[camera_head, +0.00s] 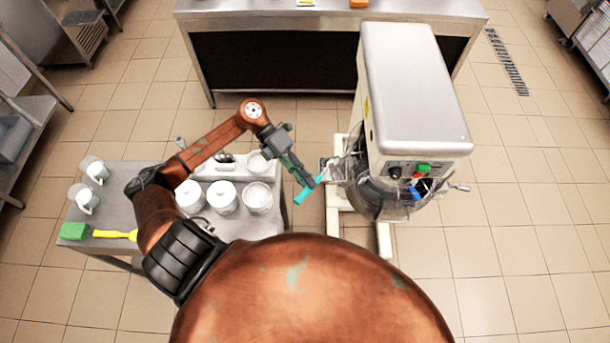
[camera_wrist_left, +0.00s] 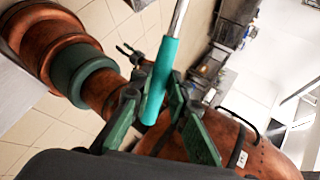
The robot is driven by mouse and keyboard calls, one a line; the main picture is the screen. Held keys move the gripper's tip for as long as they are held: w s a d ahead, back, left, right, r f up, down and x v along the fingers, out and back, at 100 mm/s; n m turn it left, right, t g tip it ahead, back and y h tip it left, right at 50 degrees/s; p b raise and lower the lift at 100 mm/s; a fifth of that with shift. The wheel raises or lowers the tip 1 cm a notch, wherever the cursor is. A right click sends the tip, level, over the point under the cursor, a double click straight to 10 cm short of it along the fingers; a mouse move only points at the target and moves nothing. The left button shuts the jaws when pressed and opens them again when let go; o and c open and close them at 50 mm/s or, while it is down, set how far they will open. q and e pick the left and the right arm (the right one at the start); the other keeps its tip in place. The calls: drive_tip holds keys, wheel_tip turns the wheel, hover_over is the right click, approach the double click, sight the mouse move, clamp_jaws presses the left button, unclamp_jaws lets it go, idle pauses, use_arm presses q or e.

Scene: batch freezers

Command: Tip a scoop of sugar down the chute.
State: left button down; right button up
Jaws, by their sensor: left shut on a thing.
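My left gripper (camera_head: 306,184) is shut on the teal handle (camera_wrist_left: 160,82) of a scoop, with its metal shaft (camera_wrist_left: 179,16) running out of the top of the left wrist view. In the head view the teal handle (camera_head: 303,196) shows at the fingertips, just left of the mixing machine (camera_head: 415,90). A metal and clear chute-like part (camera_head: 345,169) sits on the machine's left front, close to the gripper. The scoop's bowl and any sugar in it cannot be made out.
A steel table (camera_head: 118,206) at left carries several white tubs (camera_head: 222,197), two jugs (camera_head: 88,198), a green block (camera_head: 74,231) and a yellow-handled tool (camera_head: 110,234). The machine's pale base (camera_head: 333,215) stands on the floor. A long counter (camera_head: 300,14) is behind. Floor at right is clear.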

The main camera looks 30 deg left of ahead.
sight(316, 180)
use_arm(q)
drive_tip(key=y+p, duration=0.1)
drive_tip(key=p, duration=0.1)
drive_tip(key=r+y+p, duration=0.1)
drive_tip(key=p, duration=0.1)
drive_tip(key=d+y+p, duration=0.1)
drive_tip(key=y+p, duration=0.1)
drive_tip(key=shift+d+r+p, duration=0.1)
drive_tip(key=shift+r+p, duration=0.15)
drive_tip(key=shift+p, duration=0.05)
drive_tip(key=y+p, duration=0.2)
drive_tip(key=d+y+p, duration=0.1)
drive_tip(key=shift+w+r+t+y+p, duration=0.1)
drive_tip(key=shift+r+t+y+p, duration=0.2)
drive_tip(key=shift+y+p, duration=0.1)
drive_tip(key=shift+d+y+p, duration=0.15)
drive_tip(key=shift+y+p, duration=0.2)
drive_tip(key=shift+y, duration=0.15)
drive_tip(key=y+p, duration=0.1)
drive_tip(key=r+y, duration=0.1)
drive_tip(key=shift+d+r+n+y+p, duration=0.25)
drive_tip(key=shift+d+n+y+p, duration=0.05)
drive_tip(key=shift+d+n+p, duration=0.1)
drive_tip(key=shift+a+r, duration=0.15)
drive_tip(key=shift+r, duration=0.1)
